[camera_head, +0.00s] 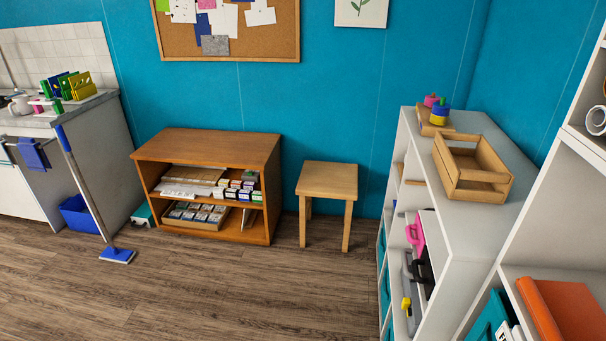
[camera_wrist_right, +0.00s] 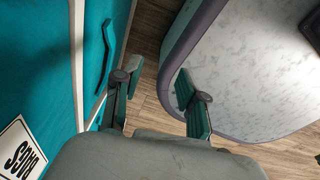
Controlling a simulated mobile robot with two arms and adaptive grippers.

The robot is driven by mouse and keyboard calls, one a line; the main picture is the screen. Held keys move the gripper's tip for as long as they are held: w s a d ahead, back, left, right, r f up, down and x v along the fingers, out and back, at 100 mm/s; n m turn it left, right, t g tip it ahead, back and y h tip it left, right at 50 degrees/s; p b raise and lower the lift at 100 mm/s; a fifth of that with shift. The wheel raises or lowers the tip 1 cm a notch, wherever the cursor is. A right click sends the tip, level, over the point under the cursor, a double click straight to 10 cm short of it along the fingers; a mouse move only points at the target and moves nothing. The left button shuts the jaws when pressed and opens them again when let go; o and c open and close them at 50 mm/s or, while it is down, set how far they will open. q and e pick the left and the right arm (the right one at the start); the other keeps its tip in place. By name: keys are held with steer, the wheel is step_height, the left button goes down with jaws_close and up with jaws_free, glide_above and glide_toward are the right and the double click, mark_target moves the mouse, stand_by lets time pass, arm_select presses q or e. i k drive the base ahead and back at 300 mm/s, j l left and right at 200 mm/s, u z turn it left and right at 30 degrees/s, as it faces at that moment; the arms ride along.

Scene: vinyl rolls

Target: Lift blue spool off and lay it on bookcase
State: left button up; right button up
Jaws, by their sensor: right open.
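The stack is small here, so how the pieces are fixed is unclear. A low brown wooden bookcase (camera_head: 208,143) stands against the blue wall, its top bare. My right gripper (camera_wrist_right: 158,77) is open and empty in the right wrist view, away from the spool. My left gripper is not in view.
A wooden crate (camera_head: 484,190) stands on the white unit near the stack. A wooden stool (camera_head: 328,180) stands right of the bookcase. A blue mop (camera_head: 117,255) leans left of it. The floor in front is clear. A teal door (camera_wrist_right: 60,60) is close to my right gripper.

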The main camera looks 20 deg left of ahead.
mark_target(149, 149)
steer(key=i+j+z, duration=0.25)
steer(key=z, duration=0.25)
steer(key=i+j+z, duration=0.6)
steer(key=j+z, duration=0.35)
steer(key=i+j+z, duration=0.15)
steer(key=j+z, duration=0.3)
